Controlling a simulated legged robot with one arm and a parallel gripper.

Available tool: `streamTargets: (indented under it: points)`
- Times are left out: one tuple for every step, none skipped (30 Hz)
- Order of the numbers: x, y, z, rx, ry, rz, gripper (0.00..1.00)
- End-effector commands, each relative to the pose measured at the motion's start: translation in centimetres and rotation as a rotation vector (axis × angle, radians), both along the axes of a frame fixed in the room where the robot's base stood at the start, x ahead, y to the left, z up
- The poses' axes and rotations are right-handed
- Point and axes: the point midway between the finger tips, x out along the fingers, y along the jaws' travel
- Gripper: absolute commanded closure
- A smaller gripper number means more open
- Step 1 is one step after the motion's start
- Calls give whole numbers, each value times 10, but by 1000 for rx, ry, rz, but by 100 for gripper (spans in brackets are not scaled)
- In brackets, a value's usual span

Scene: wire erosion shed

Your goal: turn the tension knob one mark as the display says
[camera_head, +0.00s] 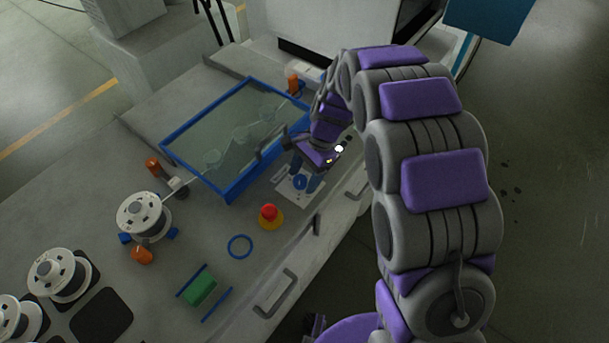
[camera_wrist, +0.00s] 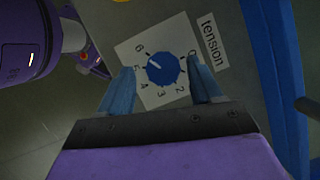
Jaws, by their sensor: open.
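The tension knob (camera_wrist: 163,69) is blue and round, on a white dial plate (camera_wrist: 128,47) with numerals and a "tension" label (camera_wrist: 210,42) beside it. Its white pointer line aims to the upper left in the wrist view, around the 5 and 6. My gripper (camera_wrist: 159,72) is open, with one blue finger on each side of the knob; I cannot tell whether they touch it. In the head view, my gripper (camera_head: 304,173) is over the knob (camera_head: 300,183) and its plate (camera_head: 287,191). No readable display shows.
A red emergency button (camera_head: 269,211) stands close to the dial plate. A blue-framed tank (camera_head: 224,196) lies behind the knob. A blue ring (camera_head: 239,247), a green block (camera_head: 200,290) and wire spools (camera_head: 144,215) are on the bench. A teal panel (camera_head: 490,14) is at top right.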

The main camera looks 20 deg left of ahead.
Motion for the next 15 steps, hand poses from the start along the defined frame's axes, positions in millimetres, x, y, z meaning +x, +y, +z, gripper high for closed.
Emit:
streamTargets:
  points:
    - [-1, 1, -1, 0, 0, 1, 36]
    - [-1, 1, -1, 0, 0, 1, 36]
    - [-1, 1, -1, -1, 0, 1, 36]
    - [-1, 1, -1, -1, 0, 1, 36]
    - [-1, 1, -1, -1, 0, 1, 36]
    - [-1, 1, -1, -1, 0, 1, 36]
    - [0, 1, -1, -1, 0, 1, 36]
    - [0, 1, -1, -1, 0, 1, 36]
    - [0, 0, -1, 0, -1, 1, 39]
    - [0, 0, -1, 0, 0, 1, 42]
    - [0, -1, -1, 0, 0, 1, 45]
    - [0, -2, 0, 2, 0, 1, 49]
    - [0, -3, 0, 2, 0, 1, 52]
    - [0, -3, 0, 2, -1, 0, 55]
    - [0, -3, 0, 2, -1, 0, 58]
